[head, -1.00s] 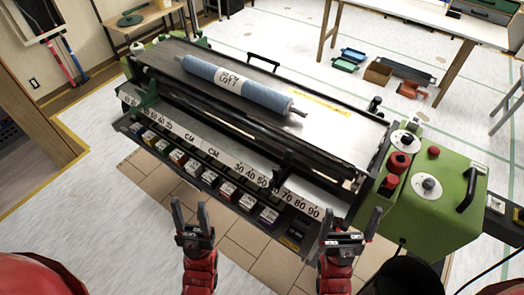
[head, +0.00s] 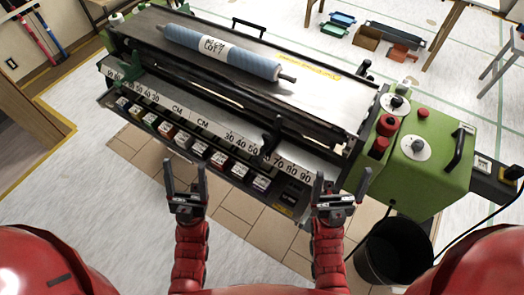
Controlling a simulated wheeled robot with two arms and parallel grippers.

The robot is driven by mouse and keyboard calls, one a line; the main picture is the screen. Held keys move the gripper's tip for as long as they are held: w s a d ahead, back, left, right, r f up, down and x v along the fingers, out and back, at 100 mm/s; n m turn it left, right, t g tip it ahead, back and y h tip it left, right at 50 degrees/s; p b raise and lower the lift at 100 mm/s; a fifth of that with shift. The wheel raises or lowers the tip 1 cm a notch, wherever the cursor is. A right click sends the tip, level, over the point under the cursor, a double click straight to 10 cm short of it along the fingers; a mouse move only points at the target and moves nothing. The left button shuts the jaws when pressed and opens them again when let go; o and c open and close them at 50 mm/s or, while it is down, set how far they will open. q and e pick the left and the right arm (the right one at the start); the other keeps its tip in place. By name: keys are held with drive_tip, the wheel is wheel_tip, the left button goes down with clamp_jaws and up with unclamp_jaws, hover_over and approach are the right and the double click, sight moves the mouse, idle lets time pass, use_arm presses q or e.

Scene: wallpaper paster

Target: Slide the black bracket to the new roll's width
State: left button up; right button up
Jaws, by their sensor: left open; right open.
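The black bracket (head: 269,146) stands on the machine's front ruler (head: 188,117), between the 50 and 70 marks on its right half. The new roll (head: 210,48), blue with a white handwritten label, lies on top of the machine; the writing is too small to read surely. A green bracket (head: 130,76) sits at the ruler's left end. My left gripper (head: 185,178) is open and empty, in front of the machine, left of the black bracket. My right gripper (head: 341,182) is open and empty near the ruler's right end, right of the bracket. Neither touches the bracket.
A row of small labelled boxes (head: 183,141) fills the tray below the ruler. The green control box (head: 415,160) with red and white knobs stands at the right end. A black bin (head: 395,250) is on the floor beside my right arm. Floor in front is clear.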

use_arm(q)
drive_tip(key=w+d+f+n+g+b, duration=0.1)
drive_tip(key=w+d+f+g, duration=0.1)
drive_tip(key=w+f+g, duration=0.35)
drive_tip(key=n+g+y+b, duration=0.1)
drive_tip(key=n+g, duration=0.1)
drive_tip(key=g, duration=0.8)
approach(262, 152)
drive_tip(key=shift+t, duration=0.25)
drive_tip(key=p+x, duration=0.1)
drive_tip(key=x, duration=0.2)
drive_tip(key=p+x, duration=0.1)
drive_tip(key=x, duration=0.2)
drive_tip(key=f+p+x, duration=0.1)
drive_tip(key=x, duration=0.3)
drive_tip(key=shift+d, duration=0.1)
clamp_jaws()
